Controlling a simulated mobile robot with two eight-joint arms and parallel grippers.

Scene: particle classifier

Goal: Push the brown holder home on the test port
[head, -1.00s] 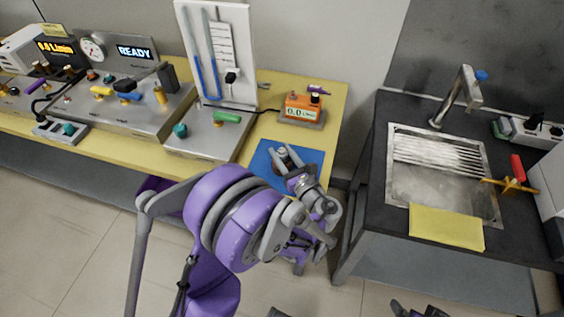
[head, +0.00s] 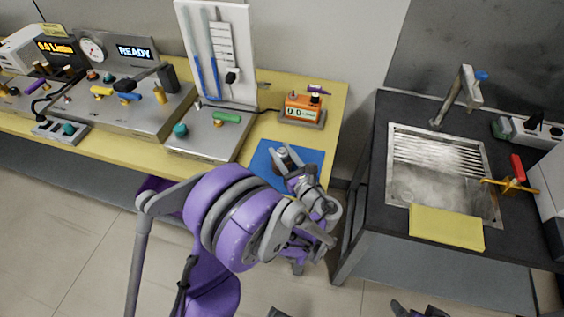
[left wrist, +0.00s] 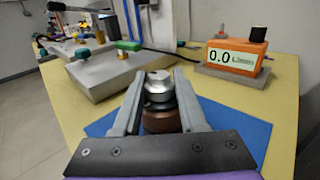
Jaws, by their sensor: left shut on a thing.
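The brown holder (left wrist: 160,121) shows in the left wrist view between my left gripper's fingers, with a silver round part (left wrist: 158,86) on top of it. My left gripper (head: 284,154) is shut on the holder, over the blue mat (head: 258,162) at the front right of the yellow bench. Whether the holder touches the mat is hidden. I cannot make out for certain which fitting is the test port. A dark piece at the bottom edge of the head view may be my right gripper (head: 420,309); its jaws cannot be made out.
An orange meter (head: 302,107) reading 0.0 stands behind the mat. A grey box with a green handle (head: 226,117) and a white manometer panel (head: 240,50) stand to the left. The READY instrument (head: 135,52) is farther left. A black sink counter (head: 372,215) stands right, across a gap.

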